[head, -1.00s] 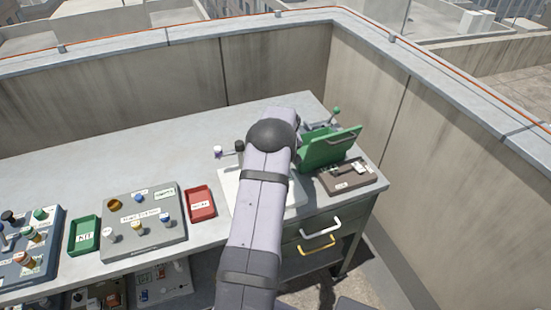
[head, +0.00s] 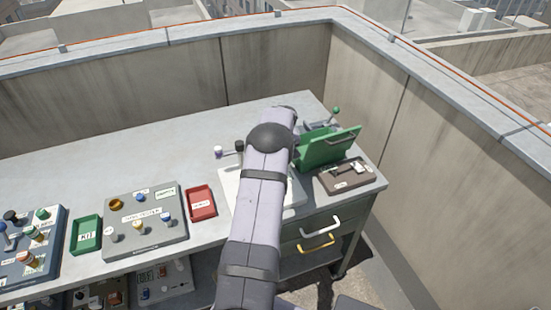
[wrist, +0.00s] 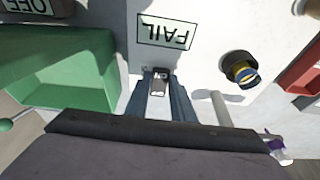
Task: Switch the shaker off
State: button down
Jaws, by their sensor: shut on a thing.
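In the wrist view my gripper (wrist: 159,84) is shut on a small metal piece (wrist: 158,88), close above a white panel. A label "FAIL" (wrist: 165,32), upside down, lies just beyond the fingertips. In the head view my arm hides the gripper and most of the white panel (head: 228,186). The green tray-like piece (head: 318,150), likely part of the shaker, stands tilted to the right of my arm. It fills the left of the wrist view (wrist: 70,75).
A red tray (head: 201,203), a grey knob panel (head: 145,245) and a green tray (head: 85,235) lie left. The bench's back left is clear. A concrete wall (head: 275,65) stands behind.

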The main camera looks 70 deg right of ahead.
jog(key=shift+w+d+g+y, duration=0.2)
jog(key=shift+w+g+y, duration=0.1)
jog(key=shift+w, duration=0.05)
jog(key=shift+r+g+y+b, duration=0.2)
jog(key=shift+g+y+b, duration=0.2)
jog(key=shift+b, duration=0.2)
jog(key=c, duration=1.5)
grip_release()
jog(key=shift+s, duration=0.1)
jog(key=shift+s+a+r+b, duration=0.15)
jog(key=shift+r+b, duration=0.25)
jog(key=shift+r, duration=0.8)
jog(key=shift+s+a+r+b, duration=0.1)
jog(key=shift+r+b, duration=0.35)
jog(key=shift+r, duration=0.8)
jog(key=shift+s+a+r+b, duration=0.15)
jog(key=shift+r+b, duration=0.25)
jog(key=shift+r, duration=0.8)
